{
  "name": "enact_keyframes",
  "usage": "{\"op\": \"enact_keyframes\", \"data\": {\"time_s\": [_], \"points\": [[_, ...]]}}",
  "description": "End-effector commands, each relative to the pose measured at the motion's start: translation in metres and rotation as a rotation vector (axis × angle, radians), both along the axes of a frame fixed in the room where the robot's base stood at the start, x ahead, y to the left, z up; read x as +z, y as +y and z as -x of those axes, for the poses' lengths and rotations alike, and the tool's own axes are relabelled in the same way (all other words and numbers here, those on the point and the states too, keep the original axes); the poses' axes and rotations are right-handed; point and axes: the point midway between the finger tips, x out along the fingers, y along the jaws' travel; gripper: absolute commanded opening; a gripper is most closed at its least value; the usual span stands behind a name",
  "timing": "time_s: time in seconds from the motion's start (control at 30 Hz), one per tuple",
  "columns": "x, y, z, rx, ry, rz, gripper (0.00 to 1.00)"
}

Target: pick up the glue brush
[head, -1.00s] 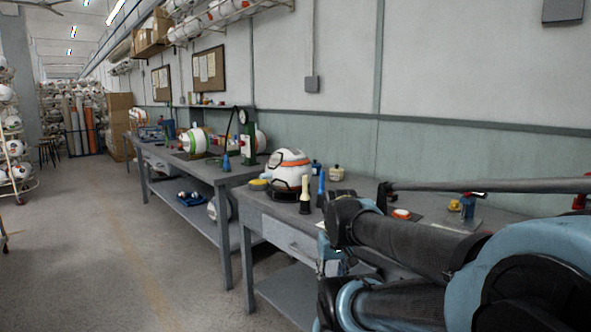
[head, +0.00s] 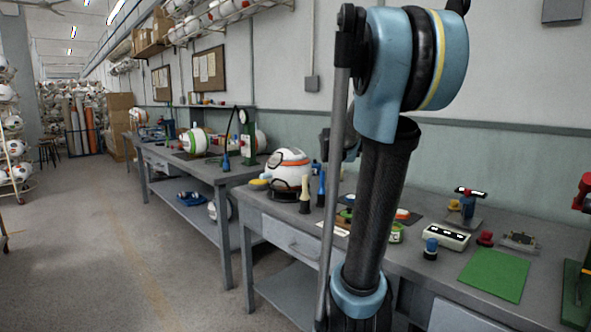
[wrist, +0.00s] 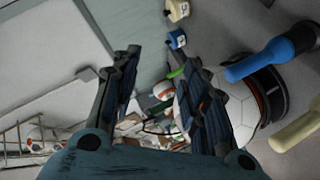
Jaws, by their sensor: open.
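Two upright brush-like tools stand on the near bench in the head view: one with a cream handle (head: 304,188) and dark lower end, one with a blue handle (head: 321,185). I cannot tell which is the glue brush. In the wrist view the blue handle (wrist: 266,62) and the cream handle (wrist: 297,130) lie at the right, outside my gripper. My gripper (wrist: 160,62) is open, with nothing held between its fingers. In the head view my gripper is mostly hidden behind my raised arm.
A white and orange ball (head: 290,172) sits just left of the tools; it also shows in the wrist view (wrist: 243,112). Right along the bench are a green mat (head: 495,274), a white box (head: 446,237) and small bottles. A green press (head: 577,280) stands at the right edge.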

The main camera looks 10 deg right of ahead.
Motion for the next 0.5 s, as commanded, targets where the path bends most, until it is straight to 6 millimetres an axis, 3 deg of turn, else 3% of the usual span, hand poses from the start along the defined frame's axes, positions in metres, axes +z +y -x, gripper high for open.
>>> {"op": "enact_keyframes", "data": {"time_s": [0.03,0.2,0.5], "points": [[0.011,-0.006,-0.02,0.021,-0.025,0.072,0.41],[0.043,-0.017,-0.079,0.11,-0.108,0.348,0.41],[0.07,-0.022,-0.173,0.269,-0.232,0.84,0.41]]}}
